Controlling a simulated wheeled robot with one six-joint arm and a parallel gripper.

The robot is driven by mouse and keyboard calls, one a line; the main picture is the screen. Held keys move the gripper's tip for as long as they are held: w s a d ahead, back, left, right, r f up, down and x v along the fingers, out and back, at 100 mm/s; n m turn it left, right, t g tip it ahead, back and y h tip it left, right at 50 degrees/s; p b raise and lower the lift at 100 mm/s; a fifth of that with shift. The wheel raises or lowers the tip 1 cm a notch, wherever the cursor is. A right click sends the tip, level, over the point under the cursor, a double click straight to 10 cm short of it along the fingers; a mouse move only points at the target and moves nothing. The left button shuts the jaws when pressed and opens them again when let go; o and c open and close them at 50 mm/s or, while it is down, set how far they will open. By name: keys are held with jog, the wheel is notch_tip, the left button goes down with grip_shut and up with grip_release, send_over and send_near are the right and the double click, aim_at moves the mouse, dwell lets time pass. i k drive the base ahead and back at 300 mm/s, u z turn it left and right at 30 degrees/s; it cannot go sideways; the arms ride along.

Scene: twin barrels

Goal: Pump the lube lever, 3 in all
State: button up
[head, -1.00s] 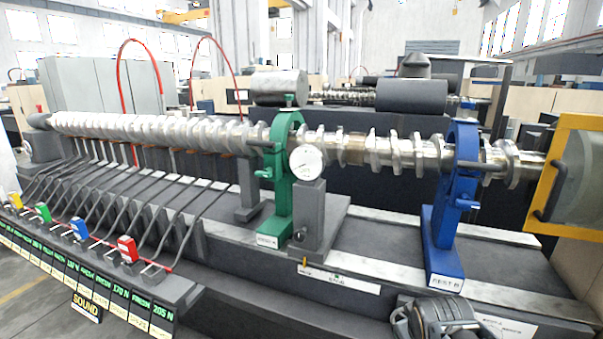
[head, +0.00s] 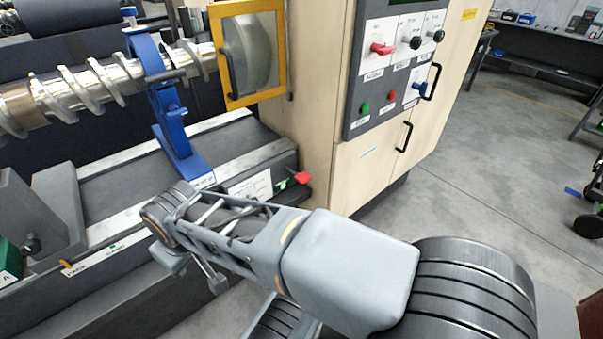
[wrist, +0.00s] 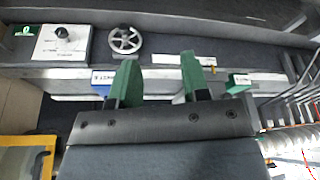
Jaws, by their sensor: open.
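My gripper (wrist: 158,75) is open and empty in the wrist view, its two green-padded fingers apart above the machine bed. In the head view my arm reaches left over the front of the bed, and the fingers cannot be made out. A red lever handle (head: 302,178) beside a small green part sits at the right end of the bed. Another red lever (head: 383,48) is on the cabinet's control panel. The labels are too small to read, so I cannot tell which is the lube lever. Nothing is between the fingers.
A blue rest (head: 165,110) holds the screw shaft (head: 85,90). The yellow-framed guard (head: 250,55) and cabinet (head: 385,150) stand at the bed's right. The wrist view shows a handwheel (wrist: 125,40) and a black knob (wrist: 62,32). Open floor (head: 480,190) lies right of the cabinet.

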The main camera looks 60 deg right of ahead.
aim_at(303, 178)
jog(key=z, duration=1.85)
